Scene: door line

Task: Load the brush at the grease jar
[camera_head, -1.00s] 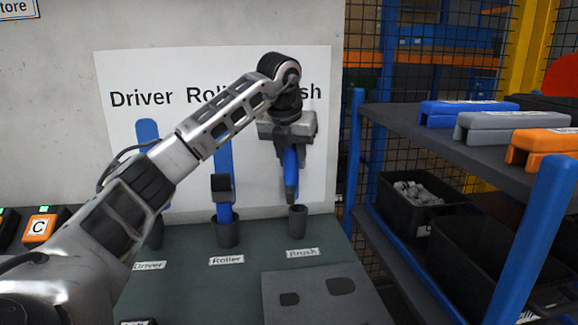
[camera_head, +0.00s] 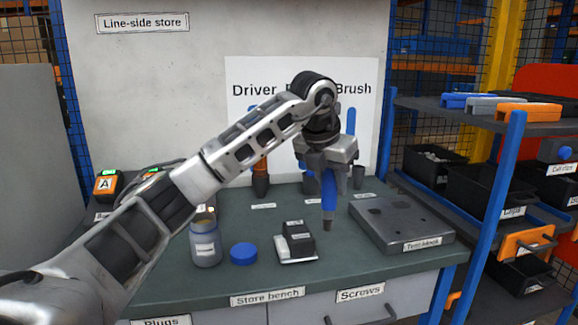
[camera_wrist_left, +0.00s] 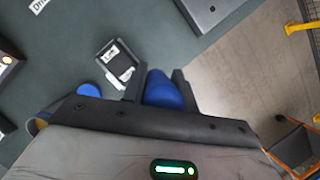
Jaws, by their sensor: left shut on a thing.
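My left gripper (camera_head: 328,168) is shut on the brush (camera_head: 329,196), which has a blue handle and a dark tip pointing down. The brush hangs over the bench between the small black box and the grey block. In the left wrist view the blue handle (camera_wrist_left: 162,92) sits between the two fingers. The grease jar (camera_head: 206,250) stands on the bench to the left, a clear jar with a label and yellowish contents at the top. A round blue lid (camera_head: 243,254) lies beside it. The brush is apart from the jar. My right gripper is not in view.
A black box on a white base (camera_head: 299,240) stands between the lid and the brush. A grey test block (camera_head: 400,224) lies to the right. Tool cups (camera_head: 260,186) stand at the back by the sign board. A shelf rack (camera_head: 465,110) is at the right.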

